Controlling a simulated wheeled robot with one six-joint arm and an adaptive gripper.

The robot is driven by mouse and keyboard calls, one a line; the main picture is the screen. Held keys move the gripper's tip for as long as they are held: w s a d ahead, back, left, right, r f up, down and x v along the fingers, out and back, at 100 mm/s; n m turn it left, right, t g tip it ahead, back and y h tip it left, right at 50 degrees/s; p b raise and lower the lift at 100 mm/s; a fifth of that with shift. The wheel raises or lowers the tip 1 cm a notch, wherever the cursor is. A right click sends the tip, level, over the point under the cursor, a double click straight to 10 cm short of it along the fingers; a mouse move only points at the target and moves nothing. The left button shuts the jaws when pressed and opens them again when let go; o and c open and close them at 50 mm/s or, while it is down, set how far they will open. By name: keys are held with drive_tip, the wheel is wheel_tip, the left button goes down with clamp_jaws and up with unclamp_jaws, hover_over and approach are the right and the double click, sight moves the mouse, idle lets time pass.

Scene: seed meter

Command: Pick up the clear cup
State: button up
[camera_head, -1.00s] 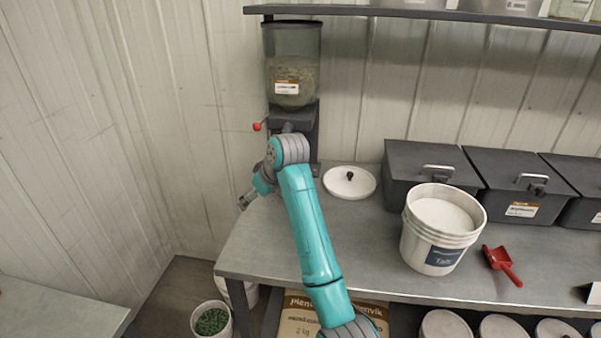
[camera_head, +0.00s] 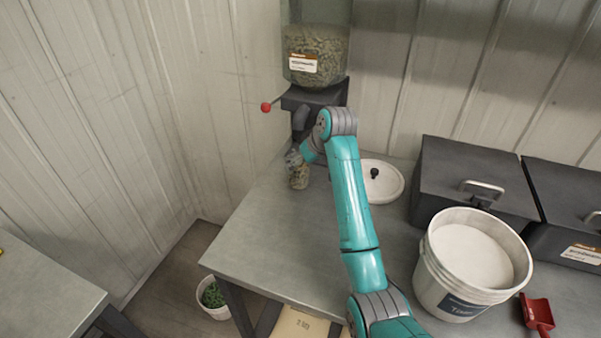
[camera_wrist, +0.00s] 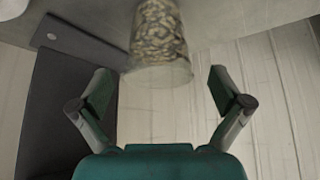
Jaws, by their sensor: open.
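The clear cup (camera_head: 299,178) stands on the bench below the seed dispenser, partly hidden by my wrist in the head view. It holds brownish seeds. In the wrist view the cup (camera_wrist: 160,38) is beyond the fingertips, roughly centred between them and apart from both. My gripper (camera_wrist: 162,85) is open and empty, with a finger on each side of the gap. In the head view my gripper (camera_head: 294,158) is small and close to the cup, and its fingers are hard to make out.
The dispenser (camera_head: 316,58) with a red-knobbed lever (camera_head: 266,107) stands behind my gripper. A white lid (camera_head: 388,188), a bucket of white powder (camera_head: 438,278), a red scoop (camera_head: 538,314) and dark bins (camera_head: 448,170) are to the right. The bench front-left is clear.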

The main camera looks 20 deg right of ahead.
drive_tip(key=shift+x, duration=3.1)
drive_tip(key=shift+s+d, duration=0.1)
drive_tip(key=c, duration=1.3)
drive_tip(key=shift+c, duration=0.2)
